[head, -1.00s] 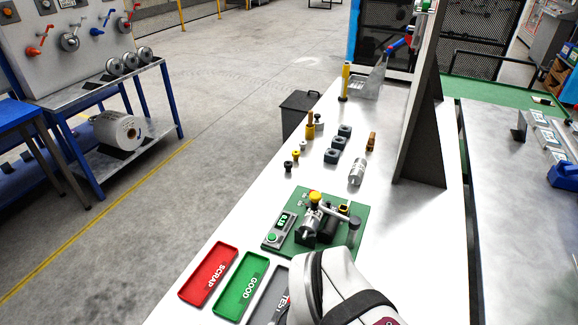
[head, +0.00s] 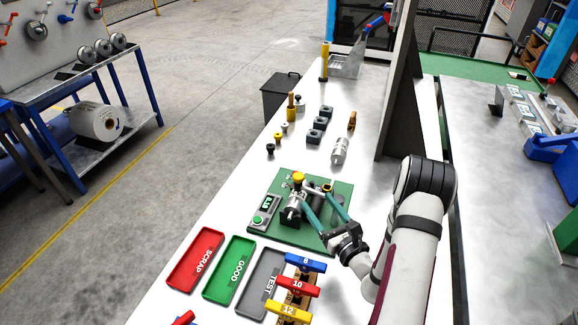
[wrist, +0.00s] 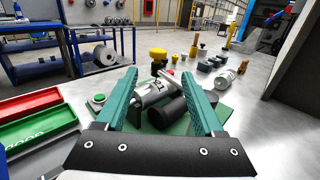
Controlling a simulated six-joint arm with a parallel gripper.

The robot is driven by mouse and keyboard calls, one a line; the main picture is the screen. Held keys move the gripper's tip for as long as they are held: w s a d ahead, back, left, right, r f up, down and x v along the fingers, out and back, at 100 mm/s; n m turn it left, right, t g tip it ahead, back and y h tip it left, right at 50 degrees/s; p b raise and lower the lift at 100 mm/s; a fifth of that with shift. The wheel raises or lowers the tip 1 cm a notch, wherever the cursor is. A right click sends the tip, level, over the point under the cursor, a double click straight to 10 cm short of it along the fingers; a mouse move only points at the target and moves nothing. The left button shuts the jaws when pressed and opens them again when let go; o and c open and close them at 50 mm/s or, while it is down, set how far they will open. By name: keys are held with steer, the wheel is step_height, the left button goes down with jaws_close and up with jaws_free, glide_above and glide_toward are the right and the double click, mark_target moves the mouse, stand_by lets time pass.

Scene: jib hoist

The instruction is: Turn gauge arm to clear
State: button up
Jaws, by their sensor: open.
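The gauge stands on a green base plate (head: 290,232), with a silver body (head: 294,210) and a yellow knob (head: 298,178) on top. It also shows in the wrist view, with its silver cylinder (wrist: 152,93), yellow knob (wrist: 158,55) and a dark cylinder (wrist: 168,113). My gripper (head: 321,197) is open, its teal fingers reaching over the right side of the gauge. In the wrist view my gripper (wrist: 160,72) frames the gauge between its spread fingers. The gauge arm is partly hidden by the fingers; I cannot tell whether they touch it.
Red (head: 195,258), green (head: 228,268) and grey (head: 262,280) trays lie in front. Colored numbered handles (head: 300,285) stand nearby.

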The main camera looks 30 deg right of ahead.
mark_target(296, 174)
steer(key=w, duration=1.4)
steer(key=shift+w+a, duration=0.15)
jaws_close()
stand_by(0.6)
